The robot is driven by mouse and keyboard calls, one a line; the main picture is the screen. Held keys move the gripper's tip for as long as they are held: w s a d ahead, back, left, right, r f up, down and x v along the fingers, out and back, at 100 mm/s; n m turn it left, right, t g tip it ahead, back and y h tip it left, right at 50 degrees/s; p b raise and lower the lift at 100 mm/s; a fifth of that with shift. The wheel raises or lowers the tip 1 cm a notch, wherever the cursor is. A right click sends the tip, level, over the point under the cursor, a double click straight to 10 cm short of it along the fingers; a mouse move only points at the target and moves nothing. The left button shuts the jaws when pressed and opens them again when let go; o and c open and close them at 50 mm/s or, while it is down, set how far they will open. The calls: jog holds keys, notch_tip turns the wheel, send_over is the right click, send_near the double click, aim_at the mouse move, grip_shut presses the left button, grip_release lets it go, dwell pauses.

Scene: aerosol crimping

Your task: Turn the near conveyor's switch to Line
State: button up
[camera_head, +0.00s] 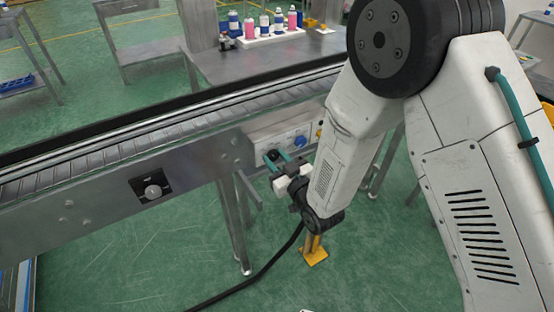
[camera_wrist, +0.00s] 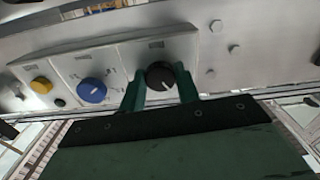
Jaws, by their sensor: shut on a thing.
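The near conveyor (camera_head: 110,175) runs across the left of the head view, with a pale switch box (camera_head: 285,137) on its side. In the wrist view the box (camera_wrist: 110,60) carries a black rotary switch (camera_wrist: 160,76), a blue knob (camera_wrist: 91,90) and a yellow button (camera_wrist: 41,85). My gripper (camera_head: 281,164) is at the box. In the wrist view its green fingers (camera_wrist: 161,90) are shut on the black switch, one on each side. A pale pointer mark shows on the switch. The labels around it are too small to read.
A metal table (camera_head: 250,60) behind the conveyor holds several blue, pink and white cans. A black cable (camera_head: 255,275) lies on the green floor. A yellow post foot (camera_head: 314,252) stands below my wrist. A metal conveyor leg (camera_head: 235,220) is left of my gripper.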

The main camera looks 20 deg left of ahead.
jog(key=m, duration=0.5)
jog(key=shift+m, duration=0.3)
dwell(0.5)
jog(key=o, duration=1)
jog(key=v, duration=0.8)
jog(key=shift+a, duration=0.1)
